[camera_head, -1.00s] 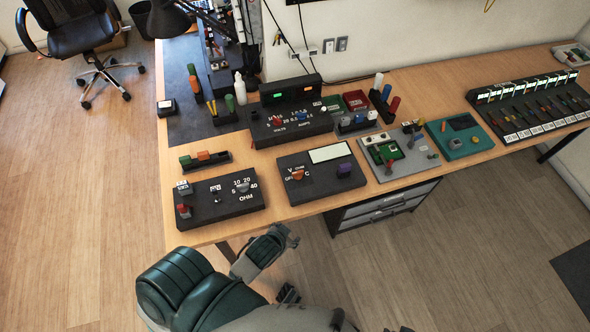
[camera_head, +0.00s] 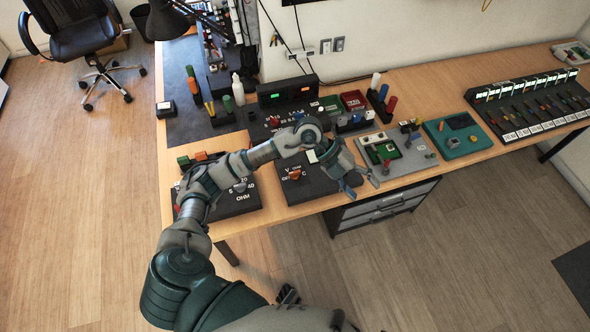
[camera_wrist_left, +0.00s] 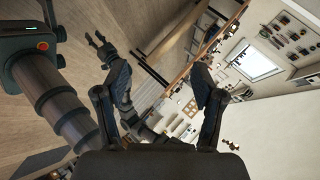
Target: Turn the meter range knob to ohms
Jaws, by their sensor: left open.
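The meter (camera_head: 286,201) is a dark box near the front edge of the table in the head view. Its orange range knob (camera_head: 295,174) sits on the left part of its top, with a V label beside it. Which label it points at is too small to tell. My left gripper (camera_head: 362,184) is open and empty, right of the knob and above the meter's right end. It hides the meter's purple knob and most of its pale display. In the left wrist view, my left gripper's fingers (camera_wrist_left: 160,76) are spread with nothing between them.
An ohm box (camera_head: 232,205) stands left of the meter, partly behind my left arm. A grey board (camera_head: 408,162) and a teal box (camera_head: 458,137) stand to the right. A power supply (camera_head: 262,130) is behind.

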